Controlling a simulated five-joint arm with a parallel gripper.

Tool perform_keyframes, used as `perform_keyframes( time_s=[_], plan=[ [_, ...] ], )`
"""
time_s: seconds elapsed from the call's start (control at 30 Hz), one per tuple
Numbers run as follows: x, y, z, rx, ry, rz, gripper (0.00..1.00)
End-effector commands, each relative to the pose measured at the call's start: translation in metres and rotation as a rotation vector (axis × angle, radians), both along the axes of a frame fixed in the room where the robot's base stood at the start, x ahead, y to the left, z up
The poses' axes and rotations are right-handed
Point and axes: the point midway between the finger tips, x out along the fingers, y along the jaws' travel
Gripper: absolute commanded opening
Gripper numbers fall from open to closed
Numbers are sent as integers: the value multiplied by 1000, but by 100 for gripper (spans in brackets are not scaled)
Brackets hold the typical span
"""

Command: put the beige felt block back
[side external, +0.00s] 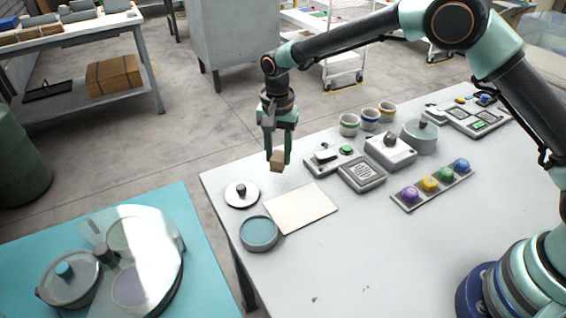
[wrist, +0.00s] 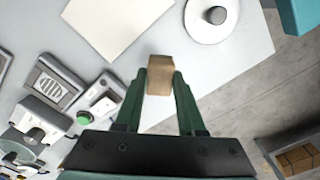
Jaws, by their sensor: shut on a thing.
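The beige felt block (side external: 277,161) is held up in the air between the fingers of my gripper (side external: 278,152), near the table's far left edge. In the wrist view the block (wrist: 159,75) sits between the two green fingertips of my gripper (wrist: 160,82), which are shut on it. The block is clear of the table surface. In the side view it hangs above and behind a cream flat sheet (side external: 301,208) and to the right of a white disc with a dark knob (side external: 241,194). Which spot belongs to the block I cannot tell.
A round teal-topped dish (side external: 259,233) stands left of the sheet. A device with a green button (side external: 346,151), a grey box (side external: 361,174), a row of coloured knobs (side external: 432,186) and several small cups (side external: 369,119) stand to the right. The table's front middle is clear.

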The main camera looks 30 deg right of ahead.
Motion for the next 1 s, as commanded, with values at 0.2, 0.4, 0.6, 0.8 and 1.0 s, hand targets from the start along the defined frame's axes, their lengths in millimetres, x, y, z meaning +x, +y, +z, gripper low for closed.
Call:
perform_keyframes(
  time_s=[0.2,0.4,0.6,0.8,1.0],
  plan=[
    [-1,0,-28,-1,3,0,0],
    [0,0,-41,0,0,0,0],
    [0,0,-41,0,0,0,0],
    [0,0,-43,0,0,0,69],
    [0,0,-43,0,0,0,69]
  ],
)
